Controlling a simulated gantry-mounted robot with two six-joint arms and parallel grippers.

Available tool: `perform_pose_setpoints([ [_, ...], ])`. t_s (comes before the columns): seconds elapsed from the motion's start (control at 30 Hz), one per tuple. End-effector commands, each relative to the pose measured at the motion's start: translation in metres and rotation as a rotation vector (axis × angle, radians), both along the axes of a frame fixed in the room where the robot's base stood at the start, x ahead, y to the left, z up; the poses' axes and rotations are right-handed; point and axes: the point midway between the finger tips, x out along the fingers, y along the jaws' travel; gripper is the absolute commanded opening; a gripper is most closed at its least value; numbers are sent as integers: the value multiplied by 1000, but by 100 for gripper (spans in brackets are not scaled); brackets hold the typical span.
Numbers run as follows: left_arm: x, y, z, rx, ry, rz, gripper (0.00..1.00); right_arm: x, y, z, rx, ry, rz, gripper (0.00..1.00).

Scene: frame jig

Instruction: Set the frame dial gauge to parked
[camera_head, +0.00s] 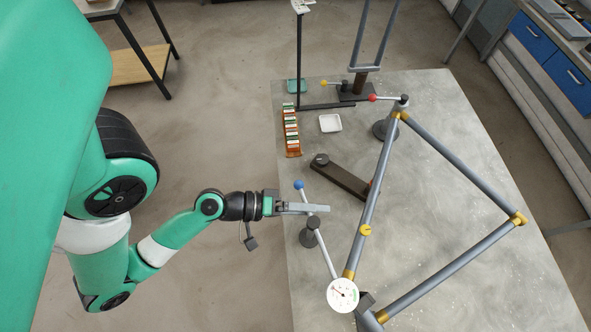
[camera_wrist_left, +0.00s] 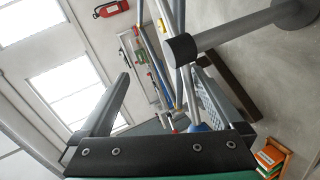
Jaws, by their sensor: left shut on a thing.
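The dial gauge (camera_head: 342,294) has a round white face and sits at the low end of a thin arm by the near corner of the frame. The arm is held by a dark post (camera_head: 313,223) and ends in a blue knob (camera_head: 299,184) at its other end. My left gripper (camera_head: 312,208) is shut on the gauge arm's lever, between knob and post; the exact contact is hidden. In the left wrist view, the blue knob (camera_wrist_left: 198,127) shows close to one finger. The grey tube frame (camera_head: 470,165) has yellow corners. My right gripper is not in view.
A dark clamp bar (camera_head: 340,178) lies beside the frame. A red-knobbed arm (camera_head: 372,98) stands at the far corner. A striped rack (camera_head: 291,130) and a white tray (camera_head: 330,123) stand at the table's left side. The table inside the frame is clear.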

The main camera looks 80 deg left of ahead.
Motion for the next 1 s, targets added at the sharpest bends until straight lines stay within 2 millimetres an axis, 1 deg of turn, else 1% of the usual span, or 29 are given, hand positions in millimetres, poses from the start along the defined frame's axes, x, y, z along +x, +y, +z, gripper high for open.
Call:
perform_pose_setpoints([
  [0.03,3,-12,85,-13,-179,-27,56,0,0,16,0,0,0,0],
  [0.23,-18,-30,97,-13,-177,-33,57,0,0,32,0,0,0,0],
  [0.27,-22,-32,99,-11,-176,-31,45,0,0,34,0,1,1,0],
  [0.33,-23,-29,95,-7,-165,-19,45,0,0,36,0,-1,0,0],
  [0.5,-30,-32,92,-8,-148,-19,45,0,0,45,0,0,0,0],
  [0.7,-36,-38,96,-8,-160,-17,45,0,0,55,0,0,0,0],
  [1.0,-38,-42,98,-5,-176,-20,45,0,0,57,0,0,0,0],
])
